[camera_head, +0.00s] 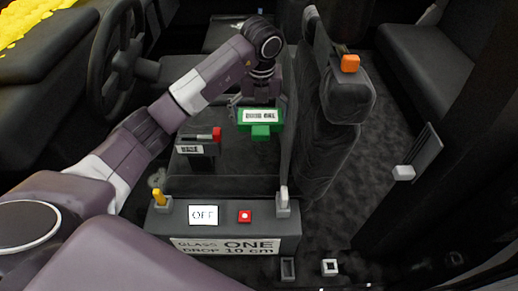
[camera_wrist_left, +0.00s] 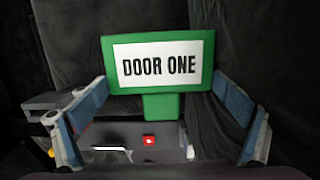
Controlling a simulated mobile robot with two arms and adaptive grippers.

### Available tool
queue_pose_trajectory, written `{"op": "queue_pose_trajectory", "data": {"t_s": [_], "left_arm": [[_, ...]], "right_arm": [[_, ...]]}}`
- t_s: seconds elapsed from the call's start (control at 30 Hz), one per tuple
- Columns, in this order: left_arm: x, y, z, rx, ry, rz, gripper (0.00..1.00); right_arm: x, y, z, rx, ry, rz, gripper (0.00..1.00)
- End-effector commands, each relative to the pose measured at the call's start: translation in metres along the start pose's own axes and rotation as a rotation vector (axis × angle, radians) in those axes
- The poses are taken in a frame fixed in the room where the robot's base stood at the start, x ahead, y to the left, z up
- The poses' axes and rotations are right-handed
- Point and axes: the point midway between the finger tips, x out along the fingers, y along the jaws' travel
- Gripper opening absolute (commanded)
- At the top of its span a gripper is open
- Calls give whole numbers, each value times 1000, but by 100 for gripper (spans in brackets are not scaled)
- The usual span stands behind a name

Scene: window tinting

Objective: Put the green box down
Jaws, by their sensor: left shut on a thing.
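The green box (camera_head: 261,130) has a white label, which reads DOOR ONE in the left wrist view (camera_wrist_left: 160,106). My left gripper (camera_head: 261,104) is shut on it, one finger at each side. The box is held out over the dark seat area, to the left of the upright seat back. Its underside and whether it touches anything below cannot be told. My right gripper is not in view.
A grey control box (camera_head: 320,209) in front carries an OFF sign (camera_head: 204,215), a red button (camera_head: 245,216) and small levers. A dark labelled box with a red end (camera_head: 216,134) stands left of the green box. The seat back (camera_head: 325,150) is close on the right. A steering wheel (camera_head: 97,65) is at upper left.

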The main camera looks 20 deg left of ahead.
Motion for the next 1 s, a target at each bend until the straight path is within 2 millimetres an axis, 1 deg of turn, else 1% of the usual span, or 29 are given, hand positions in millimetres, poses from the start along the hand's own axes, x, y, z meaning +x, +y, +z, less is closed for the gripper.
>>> {"op": "queue_pose_trajectory", "data": {"t_s": [0.03,0.1,0.2,0.3,0.57,0.73,0.8,1.0], "left_arm": [[16,0,-3,0,5,0,64],[35,0,-6,1,5,0,64],[59,-1,-9,2,4,-1,64],[76,0,-10,1,2,-1,64],[95,0,-12,2,1,-1,64],[121,-1,-16,2,3,-1,64],[129,-1,-16,3,1,-2,64],[130,-1,-16,3,-1,-2,64]], "right_arm": [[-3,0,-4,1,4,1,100],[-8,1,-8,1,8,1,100],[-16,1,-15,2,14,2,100],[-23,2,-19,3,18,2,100],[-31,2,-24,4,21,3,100],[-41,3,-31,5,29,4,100],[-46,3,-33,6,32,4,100],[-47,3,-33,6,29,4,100]]}}
